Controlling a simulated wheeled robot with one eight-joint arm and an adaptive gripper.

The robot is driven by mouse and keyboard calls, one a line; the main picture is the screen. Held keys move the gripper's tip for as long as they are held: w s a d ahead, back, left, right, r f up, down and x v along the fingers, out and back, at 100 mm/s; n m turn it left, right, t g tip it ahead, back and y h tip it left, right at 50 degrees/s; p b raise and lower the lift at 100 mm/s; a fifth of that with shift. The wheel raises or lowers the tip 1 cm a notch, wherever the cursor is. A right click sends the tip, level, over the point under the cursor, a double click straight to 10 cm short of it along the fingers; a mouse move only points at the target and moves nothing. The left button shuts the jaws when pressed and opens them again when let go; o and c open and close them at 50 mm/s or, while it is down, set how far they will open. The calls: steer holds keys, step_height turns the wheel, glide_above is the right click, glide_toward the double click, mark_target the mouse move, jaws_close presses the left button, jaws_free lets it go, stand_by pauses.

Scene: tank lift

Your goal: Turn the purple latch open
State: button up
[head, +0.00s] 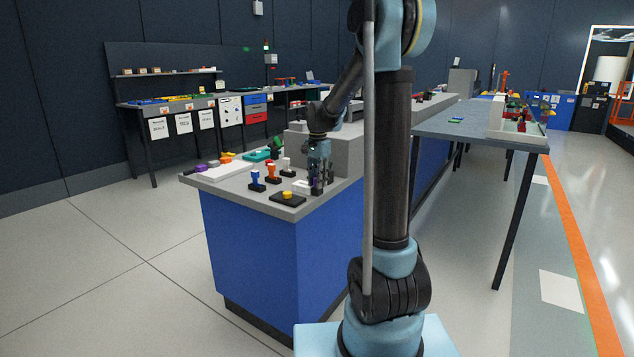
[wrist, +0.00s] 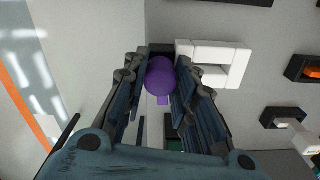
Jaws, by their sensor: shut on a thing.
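The purple latch (wrist: 161,78) shows in the wrist view as a rounded knob with a small tab on its near side. My gripper (head: 318,188) points down over the bench top in the head view. In the wrist view its two fingers stand on either side of the latch and are shut on it. The latch's base is mostly hidden by the fingers. In the head view the fingers largely cover the latch, and its turn angle cannot be told there.
The grey-topped blue bench (head: 240,185) holds blue, orange and white levers, a yellow button (head: 287,196) and a white frame-shaped handle (wrist: 236,64) right beside my gripper. A grey box (head: 345,152) stands behind. Open floor lies left of the bench.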

steer(key=shift+o, duration=0.2)
steer(key=shift+w+a+m, duration=0.1)
steer(key=shift+m, duration=1)
steer(key=o, duration=1)
steer(key=shift+r, duration=0.1)
step_height(320, 180, up, 12)
steer(key=shift+f, duration=0.1)
